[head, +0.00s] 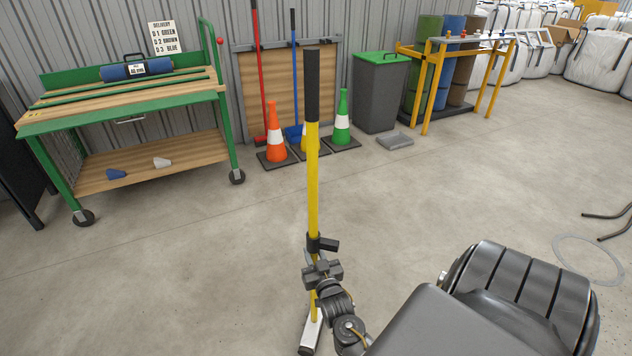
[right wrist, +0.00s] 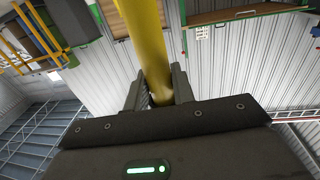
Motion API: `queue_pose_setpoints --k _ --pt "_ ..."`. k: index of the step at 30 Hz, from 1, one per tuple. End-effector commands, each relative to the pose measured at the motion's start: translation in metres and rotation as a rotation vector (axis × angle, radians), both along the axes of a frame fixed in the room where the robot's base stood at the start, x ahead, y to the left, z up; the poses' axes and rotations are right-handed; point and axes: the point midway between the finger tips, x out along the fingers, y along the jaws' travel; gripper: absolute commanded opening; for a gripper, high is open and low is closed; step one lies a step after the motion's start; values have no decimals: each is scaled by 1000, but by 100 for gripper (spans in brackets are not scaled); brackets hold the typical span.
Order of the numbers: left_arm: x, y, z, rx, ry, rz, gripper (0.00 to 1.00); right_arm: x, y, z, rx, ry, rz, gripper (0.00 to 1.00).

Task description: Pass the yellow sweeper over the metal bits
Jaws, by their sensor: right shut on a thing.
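The yellow sweeper (head: 313,180) stands nearly upright in the middle of the head view. It has a long yellow pole, a black grip at the top and a pale head (head: 311,335) low near the floor. My right gripper (head: 316,268) is shut on the lower part of the pole. The right wrist view shows the yellow pole (right wrist: 146,45) between the two dark fingers (right wrist: 158,92). I cannot make out any metal bits on the visible floor. My left gripper is not in view.
A green workbench (head: 125,125) stands back left. An orange cone (head: 275,135), a green cone (head: 342,120), a grey bin (head: 379,98) and a grey dustpan (head: 395,141) are near the wall. A yellow rack (head: 430,85) holds rolls. A thin ring (head: 588,260) lies right. Much floor is clear.

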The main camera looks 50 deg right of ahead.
Motion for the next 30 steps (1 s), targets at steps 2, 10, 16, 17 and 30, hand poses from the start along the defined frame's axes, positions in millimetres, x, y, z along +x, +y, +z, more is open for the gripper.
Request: queue_pose_setpoints --k 2,10,16,17,30 --pt "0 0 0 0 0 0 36 1 -1 4 -3 -8 0 0" --pt "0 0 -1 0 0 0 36 10 -4 3 -5 -9 0 0" --pt "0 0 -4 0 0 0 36 25 -9 3 -5 -9 0 0" --pt "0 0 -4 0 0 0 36 27 -10 3 -5 -9 0 0" --pt "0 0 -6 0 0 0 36 38 -13 2 -4 -8 0 0"
